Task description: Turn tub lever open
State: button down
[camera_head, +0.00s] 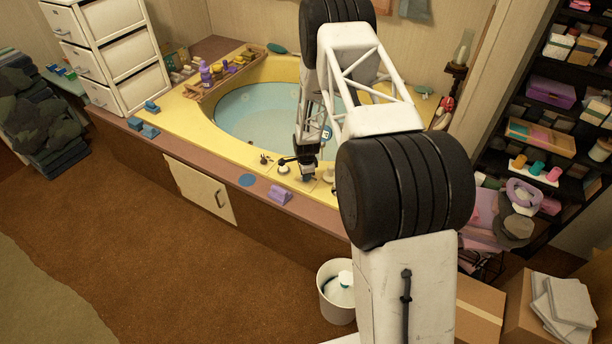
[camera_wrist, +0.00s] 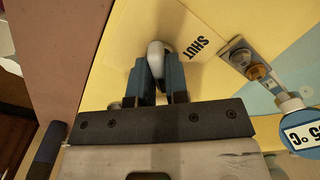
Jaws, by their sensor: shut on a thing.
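The tub lever shows in the wrist view as a pale rounded knob (camera_wrist: 156,51) between the two blue fingers of my gripper (camera_wrist: 160,74). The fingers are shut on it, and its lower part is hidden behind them. A cream plate with the word SHUT (camera_wrist: 190,48) lies beside the knob, to its right. In the head view my gripper (camera_head: 306,177) is down at the front rim of the yellow tub (camera_head: 220,139). My gripper covers most of the lever there, so its angle cannot be told.
A metal fitting with a brass-coloured part (camera_wrist: 257,72) and a round blue temperature tag (camera_wrist: 300,128) are close on the right. On the front ledge lie a purple block (camera_head: 280,194) and a blue disc (camera_head: 247,180). A white bin (camera_head: 337,302) stands on the floor.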

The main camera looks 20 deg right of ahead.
dwell(0.4)
jog(key=c, duration=1.1)
grip_release()
jog(key=shift+r, duration=0.15)
jog(key=shift+r, duration=3.75)
jog(key=shift+r, duration=0.1)
